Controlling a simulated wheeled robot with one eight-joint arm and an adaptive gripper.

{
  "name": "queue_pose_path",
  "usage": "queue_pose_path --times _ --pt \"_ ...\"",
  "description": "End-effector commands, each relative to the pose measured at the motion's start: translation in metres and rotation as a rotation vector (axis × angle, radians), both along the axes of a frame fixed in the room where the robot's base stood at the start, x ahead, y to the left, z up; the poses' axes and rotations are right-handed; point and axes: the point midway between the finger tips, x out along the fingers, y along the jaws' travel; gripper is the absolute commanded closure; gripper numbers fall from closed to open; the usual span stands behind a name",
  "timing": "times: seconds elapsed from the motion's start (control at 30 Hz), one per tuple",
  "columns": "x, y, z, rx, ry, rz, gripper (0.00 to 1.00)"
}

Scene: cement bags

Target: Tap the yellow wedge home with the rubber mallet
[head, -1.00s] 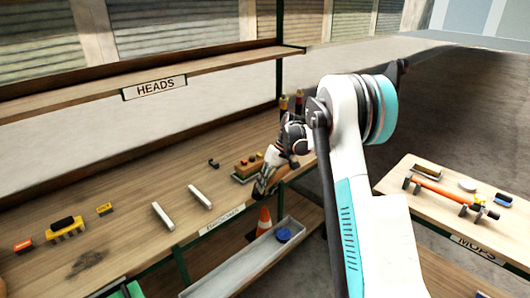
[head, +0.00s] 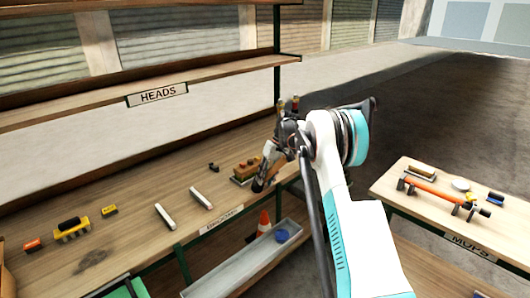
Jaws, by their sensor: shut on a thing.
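My gripper (head: 267,170) is over the right part of the wooden shelf (head: 140,230), by the front edge. It is shut on a small tool with a dark end (head: 258,186), likely the rubber mallet; the arm hides much of it. Just left of the gripper, a brown block with yellowish parts (head: 244,169) sits on a pale base. The yellow wedge may be there, but it is too small to tell. I cannot tell whether the held tool touches the block.
Two pale bars (head: 201,198) lie on the shelf, with a yellow block with a black top (head: 72,230) and a small yellow piece (head: 109,210) farther left. Below are a grey trough (head: 235,272) and an orange cone (head: 264,222). A side table (head: 400,205) holds an orange-handled tool.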

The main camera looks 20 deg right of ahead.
Motion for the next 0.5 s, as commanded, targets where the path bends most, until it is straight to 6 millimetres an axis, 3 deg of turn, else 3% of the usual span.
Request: queue_pose_path --times 0.03,0.5 --pt "0.009 -0.007 -0.015 -0.023 -0.019 -0.012 1.0" --pt "0.027 -0.022 -0.013 -0.022 -0.025 -0.012 1.0"
